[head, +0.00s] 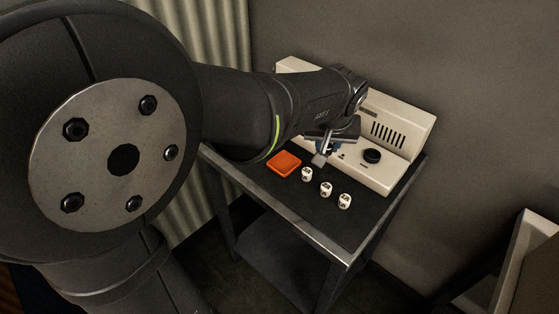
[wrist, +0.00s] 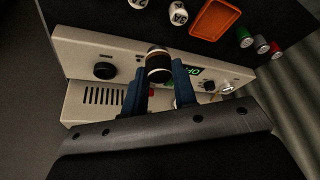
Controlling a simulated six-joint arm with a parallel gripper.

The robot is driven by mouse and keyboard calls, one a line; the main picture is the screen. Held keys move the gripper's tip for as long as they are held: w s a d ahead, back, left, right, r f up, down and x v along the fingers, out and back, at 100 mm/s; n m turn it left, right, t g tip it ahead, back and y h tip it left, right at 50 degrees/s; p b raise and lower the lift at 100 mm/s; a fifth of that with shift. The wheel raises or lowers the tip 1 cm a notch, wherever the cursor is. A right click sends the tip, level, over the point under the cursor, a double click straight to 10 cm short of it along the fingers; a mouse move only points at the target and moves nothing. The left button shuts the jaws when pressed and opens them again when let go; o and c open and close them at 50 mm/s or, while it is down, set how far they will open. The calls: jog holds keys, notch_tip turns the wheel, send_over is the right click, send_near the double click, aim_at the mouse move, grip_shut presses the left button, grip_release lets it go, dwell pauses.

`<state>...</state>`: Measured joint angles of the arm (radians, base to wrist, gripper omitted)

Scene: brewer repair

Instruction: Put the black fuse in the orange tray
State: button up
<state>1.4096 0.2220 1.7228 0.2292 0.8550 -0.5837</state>
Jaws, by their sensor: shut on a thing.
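My gripper (wrist: 162,82) has two blue fingers, shut on the black fuse (wrist: 158,66), a dark cylinder with a lighter band, in the wrist view. The fuse is in front of the cream brewer panel in that view. The orange tray (wrist: 214,20) is a shallow square at the upper right of the wrist view, apart from the fuse, and looks empty. In the head view the tray (head: 284,163) lies on the dark table top. My gripper (head: 322,147) is to its right there, partly hidden by my arm, and the fuse cannot be made out clearly.
The cream brewer (head: 385,140) with a black knob (head: 371,156) stands at the table's back. Several white labelled fuses (head: 326,188) stand right of the tray. Green (wrist: 245,38), pale (wrist: 261,44) and red (wrist: 277,50) ended pieces show beside the tray in the wrist view.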

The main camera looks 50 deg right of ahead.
jog(key=w+f, duration=0.2)
jog(key=w, duration=0.2)
jog(key=w+f, duration=0.3)
jog(key=w, duration=0.1)
jog(key=w+f, duration=0.2)
jog(key=w, duration=0.2)
jog(key=shift+w+a+f, duration=0.15)
jog(key=shift+w+a, duration=0.2)
jog(key=shift+a, duration=0.05)
jog(key=shift+f, duration=2.05)
jog(key=shift+f, duration=0.15)
jog(key=o, duration=1)
jog(key=shift+a+r, duration=0.1)
jog(key=shift+r, duration=0.55)
jog(key=v, duration=1.1)
